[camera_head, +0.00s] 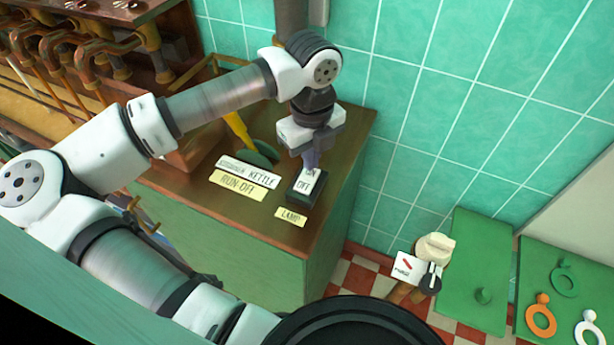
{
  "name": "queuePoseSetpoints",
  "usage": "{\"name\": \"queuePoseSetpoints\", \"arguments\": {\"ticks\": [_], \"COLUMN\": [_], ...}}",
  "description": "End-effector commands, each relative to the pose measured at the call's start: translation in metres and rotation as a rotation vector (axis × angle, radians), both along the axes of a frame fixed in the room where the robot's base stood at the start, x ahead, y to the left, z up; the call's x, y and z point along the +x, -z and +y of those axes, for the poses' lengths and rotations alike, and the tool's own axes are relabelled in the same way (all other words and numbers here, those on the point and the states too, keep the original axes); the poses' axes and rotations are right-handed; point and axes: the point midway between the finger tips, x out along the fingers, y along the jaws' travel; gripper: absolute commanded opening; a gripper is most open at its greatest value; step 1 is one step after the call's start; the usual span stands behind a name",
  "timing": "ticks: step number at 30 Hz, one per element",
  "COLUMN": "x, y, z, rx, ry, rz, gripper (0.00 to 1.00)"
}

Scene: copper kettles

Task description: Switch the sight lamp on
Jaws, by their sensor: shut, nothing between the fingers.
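The lamp switch is a dark box (297,194) with a white plate (307,181) marked ON and OFF. It stands on the brown top of the green cabinet, behind a yellow LAMP label (291,216). My gripper (311,163) points down at the far, ON end of the switch. Its fingers are shut with nothing between them. They appear to be at or just above the plate; I cannot tell whether they touch it. The fingers hide part of the ON end, so the switch's position is unclear. The lamp itself is not identifiable.
Labels reading KETTLE (247,173) and RUN-OFF (238,185) lie left of the switch. A dark green funnel-like thing with a yellow handle (238,129) is behind them. Copper pipes (100,52) fill the upper left. A tiled wall (440,110) stands close on the right.

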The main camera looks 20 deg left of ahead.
Motion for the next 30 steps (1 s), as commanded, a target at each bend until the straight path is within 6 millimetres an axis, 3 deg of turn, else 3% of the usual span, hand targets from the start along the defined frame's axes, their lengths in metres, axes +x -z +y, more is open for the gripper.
{"name": "queuePoseSetpoints", "arguments": {"ticks": [30], "x": [0.000], "y": [0.014], "z": [0.000], "rx": [0.000], "ry": [0.000], "rz": [0.000], "gripper": [0.00]}}
